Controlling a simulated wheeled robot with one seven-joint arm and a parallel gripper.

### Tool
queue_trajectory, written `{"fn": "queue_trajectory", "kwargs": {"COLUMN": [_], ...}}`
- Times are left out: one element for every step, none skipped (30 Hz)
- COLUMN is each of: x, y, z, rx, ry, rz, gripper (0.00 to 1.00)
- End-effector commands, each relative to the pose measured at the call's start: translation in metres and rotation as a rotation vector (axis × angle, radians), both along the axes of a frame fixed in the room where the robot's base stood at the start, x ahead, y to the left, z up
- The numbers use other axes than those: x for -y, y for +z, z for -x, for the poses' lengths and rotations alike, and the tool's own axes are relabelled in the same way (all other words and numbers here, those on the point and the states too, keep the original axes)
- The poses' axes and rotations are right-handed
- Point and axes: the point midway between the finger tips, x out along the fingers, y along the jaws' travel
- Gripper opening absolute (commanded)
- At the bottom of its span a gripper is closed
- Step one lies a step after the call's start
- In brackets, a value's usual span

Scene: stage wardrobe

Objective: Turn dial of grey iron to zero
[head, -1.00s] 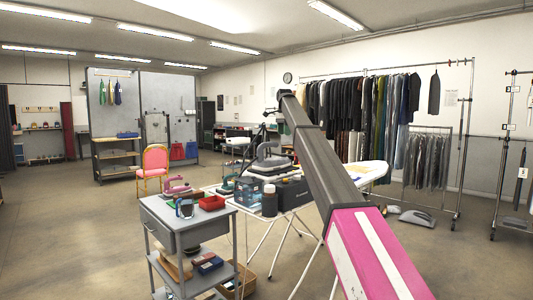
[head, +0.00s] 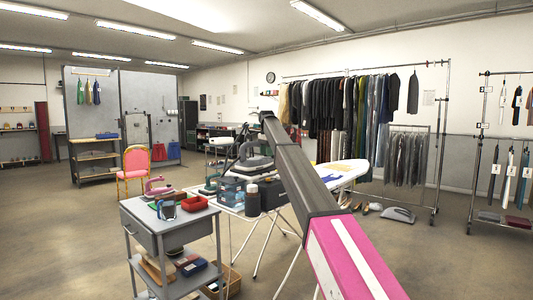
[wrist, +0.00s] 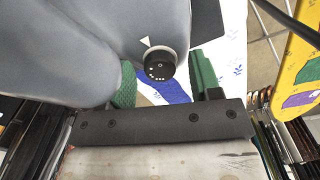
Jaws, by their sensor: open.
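The grey iron (wrist: 60,45) fills the upper left of the wrist view. Its black round dial (wrist: 159,70) bears white dots and a small ring mark. A white triangle pointer (wrist: 145,42) is on the grey body just above the dial. My gripper (wrist: 164,80) is open, with green finger pads on either side of the dial; the left finger is partly hidden by the iron's body. I cannot tell whether either pad touches it. In the head view a grey iron (head: 254,163) stands beneath the far end of my arm.
An ironing board (head: 345,171) with patterned cloth lies behind my arm. A grey cart (head: 165,226) with a red tray (head: 194,203) and a pink iron (head: 157,187) stands front left. Open floor lies at left.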

Motion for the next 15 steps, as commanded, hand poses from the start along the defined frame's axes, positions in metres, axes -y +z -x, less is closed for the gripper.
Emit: {"fn": "queue_trajectory", "kwargs": {"x": [-0.0001, -0.0001, -0.0001, -0.0001, -0.0001, -0.0001, -0.0001, -0.0001, -0.0001, -0.0001, -0.0001, -0.0001, -0.0001, -0.0001, -0.0001], "y": [0.0001, 0.0003, 0.0003, 0.0003, 0.0004, 0.0004, 0.0005, 0.0005, 0.0005, 0.0005, 0.0005, 0.0006, 0.0006, 0.0006, 0.0006], "z": [-0.0001, -0.0001, -0.0001, -0.0001, -0.0002, -0.0002, -0.0001, -0.0002, -0.0002, -0.0002, -0.0002, -0.0002, -0.0001, -0.0001, -0.0001], "rx": [0.000, 0.000, 0.000, 0.000, 0.000, 0.000, 0.000, 0.000, 0.000, 0.000, 0.000, 0.000, 0.000, 0.000, 0.000], "ry": [0.000, 0.000, 0.000, 0.000, 0.000, 0.000, 0.000, 0.000, 0.000, 0.000, 0.000, 0.000, 0.001, 0.003, 0.006], "rz": [0.000, 0.000, 0.000, 0.000, 0.000, 0.000, 0.000, 0.000, 0.000, 0.000, 0.000, 0.000, 0.000, 0.000, 0.000], "gripper": [0.58, 0.58, 0.58, 0.58, 0.48, 0.35, 0.25, 0.16, 0.08, 0.08, 0.08, 0.08, 0.08, 0.08, 0.08]}}
